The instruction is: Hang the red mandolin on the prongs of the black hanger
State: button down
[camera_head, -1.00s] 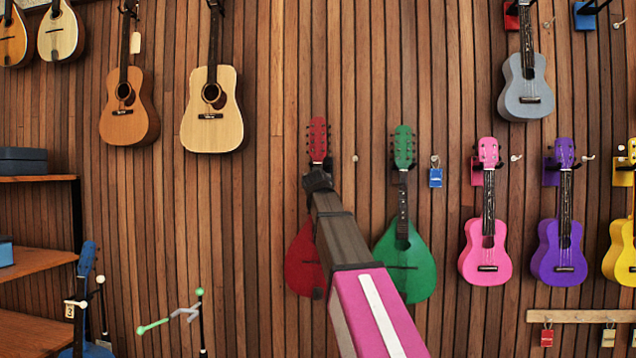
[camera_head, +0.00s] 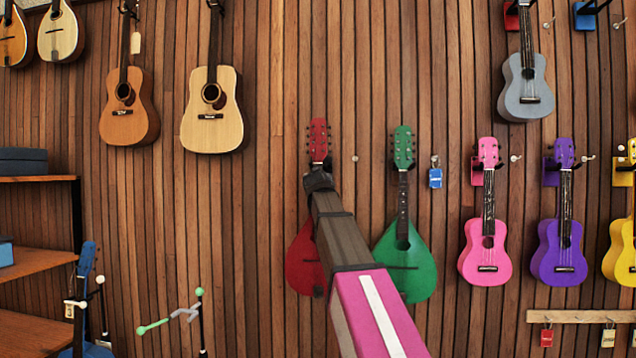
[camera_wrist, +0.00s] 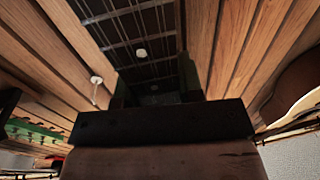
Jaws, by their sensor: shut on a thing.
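The red mandolin (camera_head: 304,262) is upright against the slatted wall, with its red headstock (camera_head: 318,140) at the top. My gripper (camera_head: 318,180) is shut on its neck just below the headstock. My arm covers much of the neck and part of the body. In the wrist view the dark fretted neck (camera_wrist: 140,40) runs up between the fingers of my gripper (camera_wrist: 150,95). The black hanger for the red mandolin cannot be made out; whether prongs are behind the headstock is hidden.
A green mandolin (camera_head: 404,250) hangs close on the right. Pink (camera_head: 487,250) and purple (camera_head: 560,250) ukuleles hang further right. A tan guitar (camera_head: 212,115) hangs at upper left. Shelves (camera_head: 35,262) and a stand with green-tipped arms (camera_head: 180,315) are at lower left.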

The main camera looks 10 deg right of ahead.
jog(key=shift+w+d, duration=0.2)
jog(key=shift+w, duration=0.5)
jog(key=shift+w+d, duration=0.25)
jog(key=shift+w, duration=0.45)
jog(key=shift+w+d, duration=0.2)
jog(key=shift+w, duration=0.5)
jog(key=shift+f, duration=1.05)
jog(key=c, duration=0.7)
grip_release()
jog(key=shift+f, duration=0.1)
jog(key=shift+s, duration=0.15)
jog(key=shift+s+a, duration=0.3)
jog(key=shift+s, duration=0.55)
jog(key=shift+s, duration=0.15)
